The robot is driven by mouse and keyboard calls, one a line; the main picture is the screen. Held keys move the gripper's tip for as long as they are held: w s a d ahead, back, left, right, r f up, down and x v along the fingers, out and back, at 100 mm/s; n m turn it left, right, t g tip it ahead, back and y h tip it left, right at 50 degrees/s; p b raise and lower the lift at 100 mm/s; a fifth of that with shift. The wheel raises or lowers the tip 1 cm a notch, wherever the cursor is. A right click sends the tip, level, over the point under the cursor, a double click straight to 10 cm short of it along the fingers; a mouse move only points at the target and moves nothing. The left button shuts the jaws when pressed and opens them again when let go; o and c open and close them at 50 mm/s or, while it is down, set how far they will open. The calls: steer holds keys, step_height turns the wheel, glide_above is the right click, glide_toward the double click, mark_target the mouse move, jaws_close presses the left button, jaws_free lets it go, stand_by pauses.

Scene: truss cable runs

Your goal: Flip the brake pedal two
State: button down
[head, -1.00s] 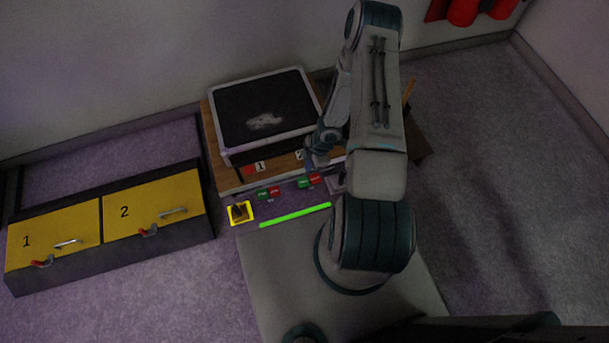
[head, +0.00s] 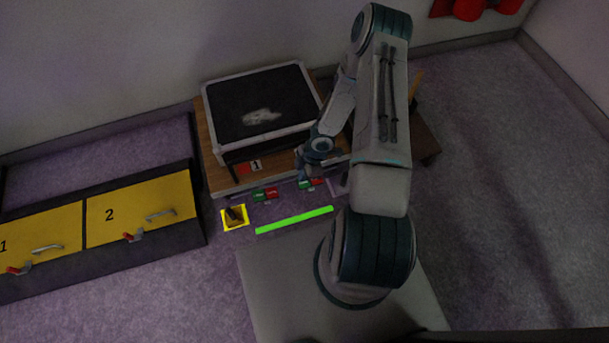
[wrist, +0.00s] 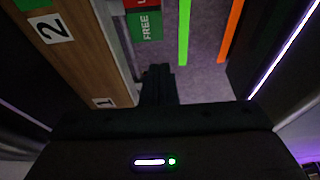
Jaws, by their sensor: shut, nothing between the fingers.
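Two small red-and-green pedals sit low along the front of the wooden table. The right one (head: 311,184), on the side of label 2, also shows in the wrist view (wrist: 145,25), with FREE on its green half. The left pedal (head: 265,194) lies below label 1. My gripper (head: 303,173) is shut and empty, beside the table front and close to the right pedal. In the wrist view its dark fingertips (wrist: 159,84) are apart from the FREE pedal, which is above them in the picture. Label 2 (wrist: 55,28) is hidden by my arm in the head view.
The table (head: 217,168) carries a black-topped case (head: 265,98). A green bar (head: 294,220) and a yellow-framed pedal-like piece (head: 234,216) lie in front. Yellow drawers 1 and 2 (head: 140,205) stand at left. Open floor lies at right.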

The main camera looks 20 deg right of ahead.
mark_target(302, 187)
steer(key=shift+b+x, duration=0.9)
steer(key=shift+x, duration=0.1)
step_height(302, 187, down, 4)
steer(key=b, duration=0.4)
